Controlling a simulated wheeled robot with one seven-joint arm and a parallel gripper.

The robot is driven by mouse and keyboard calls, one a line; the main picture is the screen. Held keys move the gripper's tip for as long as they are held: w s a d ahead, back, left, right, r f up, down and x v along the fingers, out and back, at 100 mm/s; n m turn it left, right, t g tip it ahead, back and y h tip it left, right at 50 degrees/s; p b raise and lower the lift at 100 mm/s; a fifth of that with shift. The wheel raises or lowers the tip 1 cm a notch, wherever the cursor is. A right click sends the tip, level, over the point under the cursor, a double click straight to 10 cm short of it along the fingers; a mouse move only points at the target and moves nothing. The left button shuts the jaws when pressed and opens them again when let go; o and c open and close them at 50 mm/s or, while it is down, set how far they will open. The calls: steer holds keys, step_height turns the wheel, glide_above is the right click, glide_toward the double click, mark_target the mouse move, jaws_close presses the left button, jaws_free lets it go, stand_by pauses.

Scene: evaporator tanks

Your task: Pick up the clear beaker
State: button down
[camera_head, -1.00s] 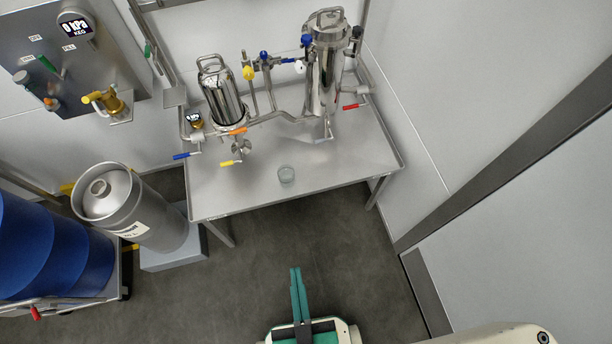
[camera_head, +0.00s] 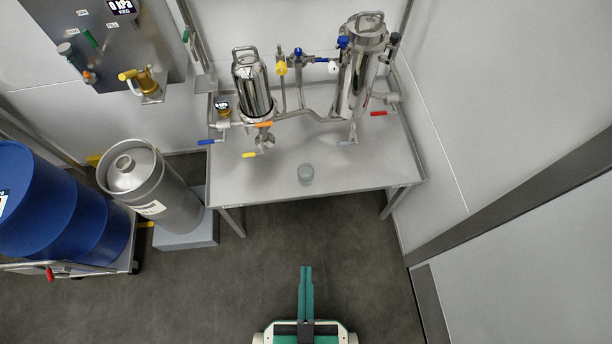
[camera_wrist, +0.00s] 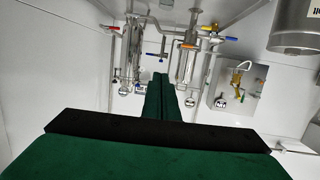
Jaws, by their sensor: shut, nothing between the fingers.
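The clear beaker (camera_head: 306,174) stands upright on the steel table (camera_head: 350,180), near its front edge and about the middle of its width. My gripper (camera_head: 306,270) is in front of the table and apart from the beaker, with its green fingers together and nothing between them. In the head view the fingers point toward the beaker. The gripper also shows in the wrist view (camera_wrist: 162,82), where its green fingers are closed. I cannot make out the beaker in the wrist view.
Steel filter housings (camera_head: 252,85) and pipes with coloured valve handles stand behind the beaker. A steel keg (camera_head: 150,185) and blue drums (camera_head: 60,215) are on the left. A wall panel (camera_head: 100,45) hangs at upper left. The floor (camera_head: 270,250) before the table is clear.

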steer(key=c, duration=1.9)
jaws_free()
steer(key=shift+f, duration=0.15)
steer(key=o, duration=1.1)
steer(key=shift+g+y, duration=0.3)
steer(key=shift+g, duration=0.1)
steer(key=w+f, duration=0.1)
steer(key=f, duration=0.1)
steer(key=w+f, duration=0.1)
steer(key=f, duration=0.1)
steer(key=a+f, duration=0.1)
steer(key=f, duration=0.1)
steer(key=shift+w+a+f, duration=0.1)
steer(key=shift+w+f, duration=0.15)
steer(key=shift+w, duration=0.15)
steer(key=shift+o, duration=0.2)
steer(key=m+g+h, duration=0.2)
steer(key=m+h, duration=0.1)
steer(key=h, duration=0.1)
glide_toward(308, 170)
steer(key=shift+s+a+f, duration=0.15)
steer(key=shift+s, duration=0.1)
steer(key=shift+w, duration=0.3)
steer(key=shift+x, duration=5.35)
